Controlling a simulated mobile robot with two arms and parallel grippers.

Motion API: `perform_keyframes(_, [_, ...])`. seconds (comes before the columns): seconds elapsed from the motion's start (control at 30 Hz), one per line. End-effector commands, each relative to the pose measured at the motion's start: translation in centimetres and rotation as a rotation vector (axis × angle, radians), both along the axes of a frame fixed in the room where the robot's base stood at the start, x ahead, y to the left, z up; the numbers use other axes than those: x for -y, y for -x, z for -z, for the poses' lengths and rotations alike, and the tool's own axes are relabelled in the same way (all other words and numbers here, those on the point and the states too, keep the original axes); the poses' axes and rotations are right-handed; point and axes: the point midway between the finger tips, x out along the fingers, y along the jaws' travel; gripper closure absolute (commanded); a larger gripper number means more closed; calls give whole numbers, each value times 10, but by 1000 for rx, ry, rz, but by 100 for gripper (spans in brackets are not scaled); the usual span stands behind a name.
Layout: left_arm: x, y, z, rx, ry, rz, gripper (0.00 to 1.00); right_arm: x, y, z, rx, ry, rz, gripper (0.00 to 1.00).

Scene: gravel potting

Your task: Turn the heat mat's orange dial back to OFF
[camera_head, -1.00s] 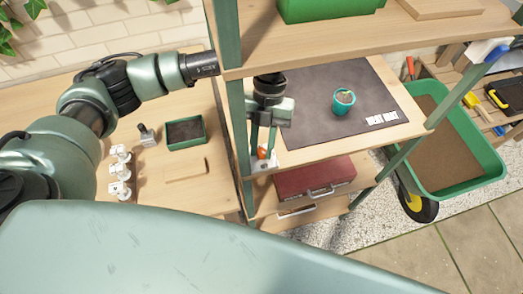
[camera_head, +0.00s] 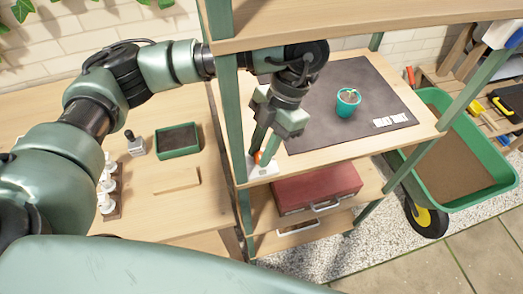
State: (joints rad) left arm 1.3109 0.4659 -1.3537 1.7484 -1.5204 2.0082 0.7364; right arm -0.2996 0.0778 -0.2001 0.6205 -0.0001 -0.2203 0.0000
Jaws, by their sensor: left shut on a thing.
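The orange dial (camera_head: 258,157) sits on a small white control box (camera_head: 264,170) at the front left corner of the bench's middle shelf. My left gripper (camera_head: 262,153) reaches down from the upper right, tilted, with its fingers shut on the dial. The fingers hide most of the dial, and I cannot read its marking or setting. The dark heat mat (camera_head: 320,112) lies flat on the shelf behind and to the right of the box. My right gripper is not in view.
A teal pot (camera_head: 347,101) and white labels (camera_head: 390,120) are on the mat. A green post (camera_head: 236,125) stands close left of my gripper. A red case (camera_head: 316,188) lies below. A green wheelbarrow (camera_head: 465,190) stands right.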

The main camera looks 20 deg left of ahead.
Motion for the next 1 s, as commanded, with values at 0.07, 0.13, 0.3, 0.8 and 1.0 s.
perform_keyframes(0.07, [0,-1,-1,4,1,12,100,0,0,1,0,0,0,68])
perform_keyframes(0.13, [0,-1,-1,4,1,17,100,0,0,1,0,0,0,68])
perform_keyframes(0.3, [0,-1,-2,3,0,20,100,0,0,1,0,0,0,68])
perform_keyframes(0.8, [0,0,-1,1,0,17,68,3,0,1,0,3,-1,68])
perform_keyframes(1.0, [2,-4,-7,5,-1,18,68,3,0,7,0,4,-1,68])
